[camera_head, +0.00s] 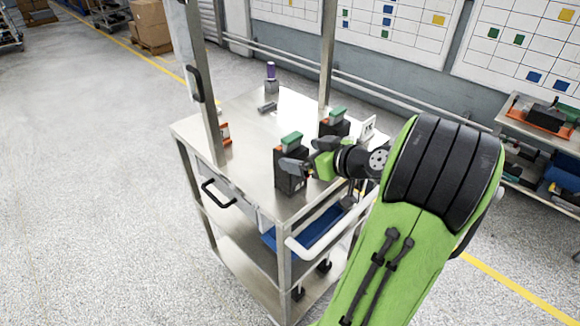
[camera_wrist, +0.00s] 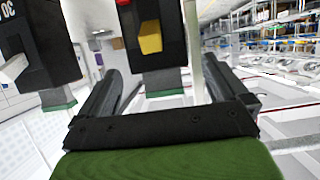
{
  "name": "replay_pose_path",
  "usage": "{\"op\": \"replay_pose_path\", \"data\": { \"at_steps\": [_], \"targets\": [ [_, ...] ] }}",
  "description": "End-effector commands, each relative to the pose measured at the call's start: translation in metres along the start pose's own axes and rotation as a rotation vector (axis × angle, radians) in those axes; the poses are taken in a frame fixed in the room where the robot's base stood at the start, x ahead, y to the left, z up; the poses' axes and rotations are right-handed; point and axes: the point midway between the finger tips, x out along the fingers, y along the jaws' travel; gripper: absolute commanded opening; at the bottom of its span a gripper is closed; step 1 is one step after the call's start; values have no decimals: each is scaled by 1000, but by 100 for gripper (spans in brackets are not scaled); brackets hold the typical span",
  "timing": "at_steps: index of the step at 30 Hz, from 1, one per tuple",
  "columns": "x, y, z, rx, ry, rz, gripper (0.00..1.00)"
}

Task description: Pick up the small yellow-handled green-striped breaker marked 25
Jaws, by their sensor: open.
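In the wrist view, a black breaker with a yellow handle (camera_wrist: 150,37) is straight ahead of my gripper (camera_wrist: 156,68), its lower green-striped end showing between the two spread fingers. I cannot read a 25 on it. A second black breaker (camera_wrist: 40,45) with a white handle and a green band is at the left, outside the fingers. In the head view, my gripper (camera_head: 303,162) is close beside a black breaker with a green top (camera_head: 287,181) at the cart's near corner. No yellow handle shows there. My gripper is open and empty; contact cannot be told.
Another green-topped black breaker (camera_head: 335,126) stands behind on the metal cart (camera_head: 249,117). An orange item (camera_head: 225,131) is partly behind the left post (camera_head: 203,100). A purple-topped item (camera_head: 270,76) stands at the far corner.

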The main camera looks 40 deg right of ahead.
Motion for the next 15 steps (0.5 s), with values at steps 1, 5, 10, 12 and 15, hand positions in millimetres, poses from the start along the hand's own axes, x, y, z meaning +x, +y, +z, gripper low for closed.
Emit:
{"op": "replay_pose_path", "data": {
  "at_steps": [1,5,10,12,15],
  "targets": [
    [6,-1,0,0,0,-3,100],
    [30,0,-1,-1,0,-5,100],
    [53,1,-1,0,0,-2,100],
    [54,1,-1,-1,0,-1,100],
    [54,1,-1,0,0,0,100]
  ]
}}
